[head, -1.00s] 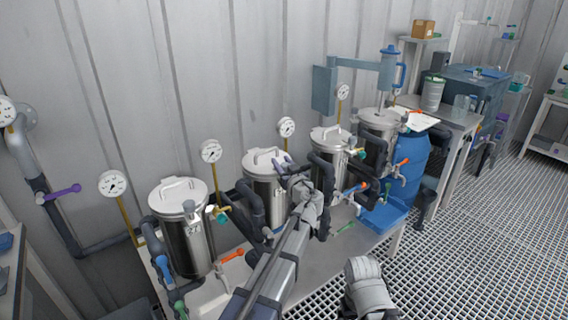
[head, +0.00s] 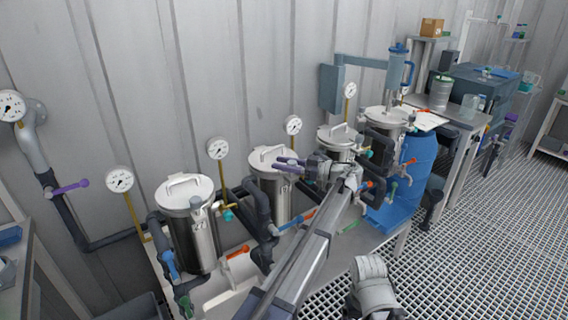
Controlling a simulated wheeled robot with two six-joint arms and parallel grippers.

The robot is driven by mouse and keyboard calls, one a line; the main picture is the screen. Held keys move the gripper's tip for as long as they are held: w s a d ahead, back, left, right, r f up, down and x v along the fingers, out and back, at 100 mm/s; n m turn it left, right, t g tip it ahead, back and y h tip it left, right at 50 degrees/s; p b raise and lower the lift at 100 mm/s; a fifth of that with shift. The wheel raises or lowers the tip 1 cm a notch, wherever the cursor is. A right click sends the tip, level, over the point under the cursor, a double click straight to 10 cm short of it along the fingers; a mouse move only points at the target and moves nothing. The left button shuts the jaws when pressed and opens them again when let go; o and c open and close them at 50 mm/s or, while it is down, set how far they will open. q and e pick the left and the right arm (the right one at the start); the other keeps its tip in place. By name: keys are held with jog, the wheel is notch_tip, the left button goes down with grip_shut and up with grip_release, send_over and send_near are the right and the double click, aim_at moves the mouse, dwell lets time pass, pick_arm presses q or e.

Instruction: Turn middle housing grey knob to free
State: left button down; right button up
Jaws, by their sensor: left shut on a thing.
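The middle housing (head: 276,201) is a steel cylinder with a handled lid, second from the left in the row. My left gripper (head: 283,165) reaches in from the right, across the front of its lid, pointing left. Its fingers are closed at the lid's right edge, where the grey knob would be. The knob is hidden behind the fingers, so its angle cannot be told. A similar grey knob (head: 196,203) shows on the left housing (head: 195,240). My right arm shows at the bottom, but its fingers do not.
More steel housings (head: 383,119) stand to the right, with dark pipes and coloured valve levers around them. Pressure gauges (head: 218,148) rise behind. The grated floor (head: 470,230) at right is free.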

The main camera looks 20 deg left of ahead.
pick_arm(q)
jog(key=shift+s+n+g, duration=0.25)
jog(key=shift+n+g, duration=0.85)
jog(key=shift+g, duration=0.7)
jog(key=shift+s+g, duration=0.1)
jog(key=shift+g, duration=0.2)
jog(key=shift+c, duration=2.2)
grip_release()
jog(key=shift+d, duration=0.1)
